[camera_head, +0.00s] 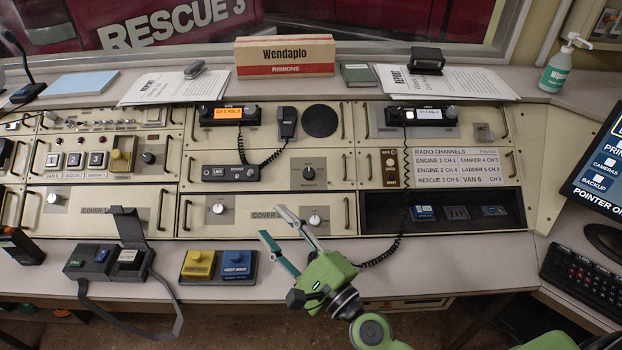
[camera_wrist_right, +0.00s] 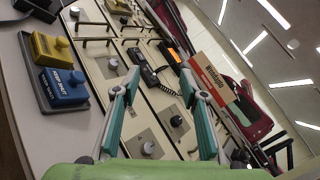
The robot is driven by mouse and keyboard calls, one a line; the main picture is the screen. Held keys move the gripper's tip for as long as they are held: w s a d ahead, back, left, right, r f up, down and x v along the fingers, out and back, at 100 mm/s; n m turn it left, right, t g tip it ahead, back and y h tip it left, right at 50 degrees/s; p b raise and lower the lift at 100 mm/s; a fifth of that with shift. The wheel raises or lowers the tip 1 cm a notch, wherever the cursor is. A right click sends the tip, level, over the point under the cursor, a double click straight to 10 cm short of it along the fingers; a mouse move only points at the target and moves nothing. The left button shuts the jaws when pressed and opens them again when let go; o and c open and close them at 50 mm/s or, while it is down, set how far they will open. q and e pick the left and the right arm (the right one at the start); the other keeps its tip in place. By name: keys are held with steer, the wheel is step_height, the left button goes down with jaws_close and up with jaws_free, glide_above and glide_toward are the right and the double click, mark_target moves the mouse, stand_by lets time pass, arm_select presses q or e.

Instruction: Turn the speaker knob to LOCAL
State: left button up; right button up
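Lettering marks the plate, but the setting labels are too small to read. In the right wrist view the black knob (camera_wrist_right: 176,121) shows between the fingers, nearer the right one. My right gripper (camera_head: 270,222) is open and empty, its green fingers spread over the lower panel, below and left of the knob and apart from it. The fingers also show wide apart in the right wrist view (camera_wrist_right: 160,78). My left gripper is not in view.
A pale knob (camera_head: 315,219) sits on the panel just below. A handset (camera_head: 286,123) with a coiled cord hangs above. A yellow and blue button box (camera_head: 218,266) stands on the desk left of my right arm. A dark recess (camera_head: 442,211) lies to the right.

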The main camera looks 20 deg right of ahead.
steer(key=w+d+f+m+t+h, duration=0.1)
steer(key=w+d+f+m+h, duration=0.15)
steer(key=d+m+h, duration=0.4)
steer(key=m+h, duration=0.3)
steer(key=m, duration=0.6)
glide_toward(309, 174)
steer(key=shift+n+g, duration=0.35)
steer(key=shift+g, duration=0.05)
steer(key=w, duration=0.5)
steer(key=w+d+p, duration=0.1)
steer(key=w, duration=0.2)
steer(key=shift+r, duration=0.4)
steer(key=c, duration=1.1)
